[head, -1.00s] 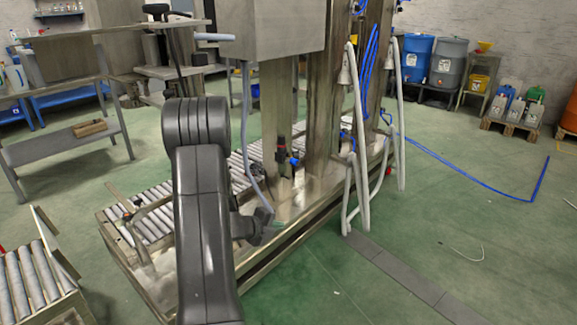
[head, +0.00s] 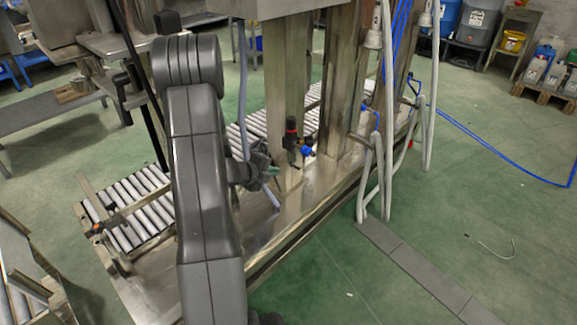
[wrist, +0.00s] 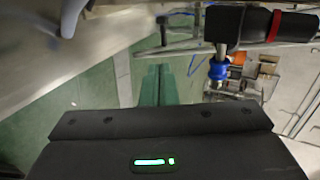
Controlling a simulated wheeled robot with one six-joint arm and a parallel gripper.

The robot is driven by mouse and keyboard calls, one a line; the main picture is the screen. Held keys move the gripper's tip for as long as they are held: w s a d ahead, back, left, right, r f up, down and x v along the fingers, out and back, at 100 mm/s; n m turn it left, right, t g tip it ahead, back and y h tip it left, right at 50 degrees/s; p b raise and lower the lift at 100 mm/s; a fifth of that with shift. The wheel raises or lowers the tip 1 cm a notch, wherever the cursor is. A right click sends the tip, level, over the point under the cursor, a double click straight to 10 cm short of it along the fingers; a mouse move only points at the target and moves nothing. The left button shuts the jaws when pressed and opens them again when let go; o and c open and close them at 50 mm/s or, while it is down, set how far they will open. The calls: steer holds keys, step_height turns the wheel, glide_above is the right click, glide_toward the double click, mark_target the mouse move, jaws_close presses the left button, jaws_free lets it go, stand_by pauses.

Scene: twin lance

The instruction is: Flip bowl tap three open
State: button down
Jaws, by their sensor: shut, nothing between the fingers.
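My gripper (head: 272,172) is beside the steel post over the machine's deck, left of and slightly below a black fitting with a red band (head: 291,132). Its green fingers (wrist: 158,86) are together and empty in the wrist view. The black red-banded fitting also shows at the upper right of the wrist view (wrist: 268,27), with a blue connector (wrist: 218,70) below it. In the head view the blue connector (head: 306,151) sits to its right. The fingers appear apart from both. No label shows, so I cannot tell which part is bowl tap three.
A roller conveyor (head: 145,205) runs left of and behind my arm. A grey hose (head: 243,90) hangs close to my gripper. White hoses (head: 378,170) and blue tubing hang at the right. Green floor (head: 470,190) is open to the right.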

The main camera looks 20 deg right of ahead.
mark_target(298, 169)
stand_by(0.3)
steer(key=b+x, duration=0.2)
steer(key=x, duration=0.8)
steer(key=shift+b, duration=0.3)
steer(key=shift+s+d+n+t+y+b, duration=0.15)
steer(key=shift+d+n+t+y+b, duration=0.2)
steer(key=shift+n+t+b, duration=0.4)
steer(key=shift+d, duration=0.1)
steer(key=shift+d+p, duration=0.5)
steer(key=shift+d, duration=0.9)
